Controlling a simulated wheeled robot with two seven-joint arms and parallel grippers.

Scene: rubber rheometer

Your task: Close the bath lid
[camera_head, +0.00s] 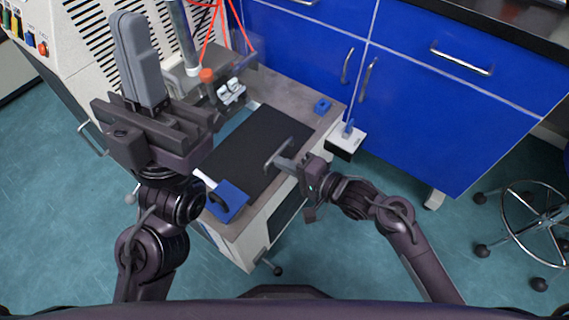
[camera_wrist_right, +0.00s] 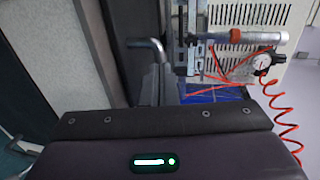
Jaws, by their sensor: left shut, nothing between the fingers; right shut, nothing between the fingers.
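A flat black panel (camera_head: 245,145), which appears to be the bath lid, lies over the top of the low grey bench unit. A teal strip (camera_head: 228,135) shows along its upper left edge; I cannot tell whether the panel is fully down. My right gripper (camera_head: 282,158) is shut and empty at the panel's right side, by a grey bar; contact is unclear. In the right wrist view, its fingers (camera_wrist_right: 150,90) are beside a curved grey handle (camera_wrist_right: 148,46) and a dark panel. My left gripper (camera_head: 138,58) is shut and empty, raised at the upper left, hiding part of the machine behind it.
A blue block (camera_head: 228,202) sits at the unit's front left corner, and a small blue piece (camera_head: 322,105) at its back right. A white box (camera_head: 346,138) is at the right side. Blue cabinets (camera_head: 420,100) stand behind. A stool (camera_head: 530,215) is far right.

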